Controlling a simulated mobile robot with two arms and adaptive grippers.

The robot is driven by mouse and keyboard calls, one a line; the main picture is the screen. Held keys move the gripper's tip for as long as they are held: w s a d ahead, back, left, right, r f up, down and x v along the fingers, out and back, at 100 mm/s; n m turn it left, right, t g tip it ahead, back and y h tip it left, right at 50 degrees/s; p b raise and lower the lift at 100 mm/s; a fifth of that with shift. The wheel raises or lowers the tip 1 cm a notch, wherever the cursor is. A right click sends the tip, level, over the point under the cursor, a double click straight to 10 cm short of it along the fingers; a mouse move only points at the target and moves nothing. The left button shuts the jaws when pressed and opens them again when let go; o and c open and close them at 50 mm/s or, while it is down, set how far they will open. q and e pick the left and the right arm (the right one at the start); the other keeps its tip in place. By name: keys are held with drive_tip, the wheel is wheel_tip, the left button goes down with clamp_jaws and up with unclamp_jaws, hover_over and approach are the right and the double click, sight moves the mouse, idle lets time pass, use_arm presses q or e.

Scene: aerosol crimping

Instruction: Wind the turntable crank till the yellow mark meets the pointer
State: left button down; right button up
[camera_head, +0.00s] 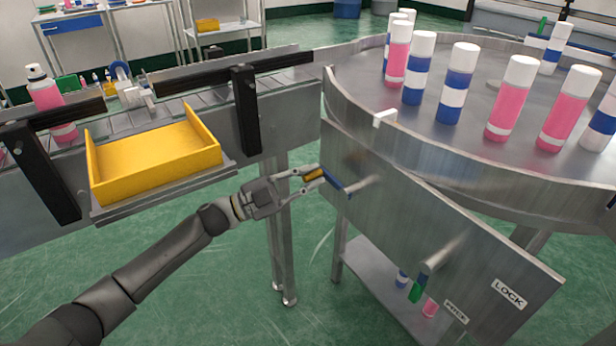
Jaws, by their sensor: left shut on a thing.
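The turntable (480,85) is a round steel table with a raised rim, at the upper right. I see no yellow mark on the turntable. My right gripper is not in view.
Several pink and blue cans with white caps (506,98) stand on the turntable. A yellow tray (155,160) rests beside the conveyor at left, where a pink can (45,92) stands.

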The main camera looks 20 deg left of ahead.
use_arm(q)
drive_tip(key=shift+w+f, duration=0.1)
drive_tip(key=shift+f, duration=0.1)
drive_tip(key=c, duration=1.6)
unclamp_jaws()
drive_tip(key=shift+c, duration=0.2)
drive_tip(key=shift+o, duration=1.3)
drive_tip(key=shift+w+d+f, duration=0.1)
drive_tip(key=shift+w+d, duration=0.05)
drive_tip(key=v, duration=1.2)
